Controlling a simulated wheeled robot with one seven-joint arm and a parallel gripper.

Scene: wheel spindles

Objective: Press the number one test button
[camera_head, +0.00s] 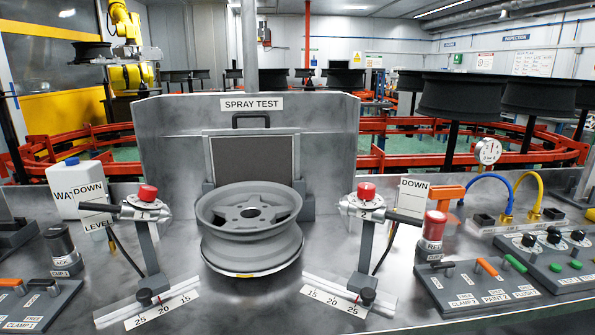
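A grey post unit (146,225) labelled "1" stands left of the middle on the metal bench, tilted slightly, with a red button (148,192) on its top. A matching unit (365,220) labelled "2" stands to the right, with its own red button (366,190). A grey wheel (249,228) sits between them, below the "SPRAY TEST" sign (252,104). Nothing touches either red button. I cannot tell whether either button is pressed in. My gripper is not in view.
Lever panels stand at the left (35,303) and right (478,284). A dark cup (61,250), white bottle (78,190) and red cylinder (432,235) stand on the bench. Scaled rails (150,303) lie before the posts. The front middle of the bench is clear.

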